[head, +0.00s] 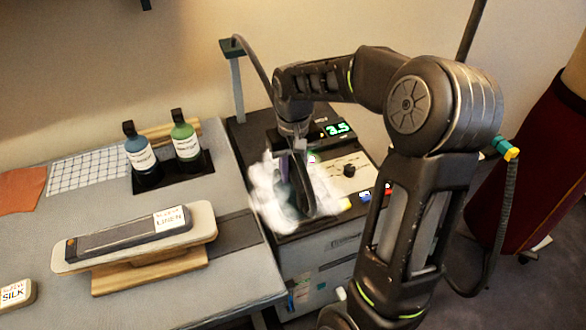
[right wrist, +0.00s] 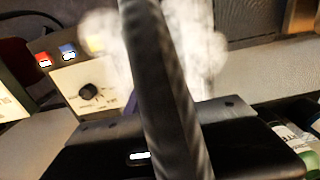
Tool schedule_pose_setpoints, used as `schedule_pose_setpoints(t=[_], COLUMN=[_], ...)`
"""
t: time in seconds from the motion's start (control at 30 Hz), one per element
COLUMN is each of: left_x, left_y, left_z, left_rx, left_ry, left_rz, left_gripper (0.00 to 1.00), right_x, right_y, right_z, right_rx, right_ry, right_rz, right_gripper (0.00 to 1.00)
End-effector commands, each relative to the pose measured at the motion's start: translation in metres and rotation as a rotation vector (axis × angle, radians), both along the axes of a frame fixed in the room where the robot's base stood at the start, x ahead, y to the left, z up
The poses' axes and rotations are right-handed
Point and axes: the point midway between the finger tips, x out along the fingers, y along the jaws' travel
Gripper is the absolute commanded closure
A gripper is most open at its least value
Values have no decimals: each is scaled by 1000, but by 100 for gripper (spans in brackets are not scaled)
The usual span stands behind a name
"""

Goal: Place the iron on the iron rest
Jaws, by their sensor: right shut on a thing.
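My right gripper (head: 292,150) reaches down over the steam station and is shut on the dark iron (head: 303,192). White steam surrounds the iron and hides its sole and much of its outline. In the right wrist view a dark ribbed band (right wrist: 165,95) crosses the middle in front of the steam. I cannot make out the iron rest apart from the dark station top under the steam, nor whether the iron touches it. My left gripper is not in view.
The station (head: 330,255) has a knob (head: 348,170) and a green display (head: 338,128). A hose runs from a post (head: 237,85). To the left stand two bottles (head: 186,140) and a padded board (head: 135,237) marked LINEN. A dark red garment (head: 535,165) is at right.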

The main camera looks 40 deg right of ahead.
Motion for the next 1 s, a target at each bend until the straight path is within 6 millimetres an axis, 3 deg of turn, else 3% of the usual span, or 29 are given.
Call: schedule_pose_setpoints(t=[0.17,0.2,0.43,0.83,1.0], left_x=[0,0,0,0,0], left_y=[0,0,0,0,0], left_z=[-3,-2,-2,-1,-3], left_rx=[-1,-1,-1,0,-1], left_ry=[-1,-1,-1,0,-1], left_rz=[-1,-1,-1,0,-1], left_gripper=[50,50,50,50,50], right_x=[1,0,0,0,1], right_y=[0,0,0,0,-1], right_z=[-2,-3,-2,4,26], right_rx=[-1,0,0,0,-1], right_ry=[-4,0,0,-1,-4], right_rz=[0,0,0,0,0], right_gripper=[100,70,51,50,50])
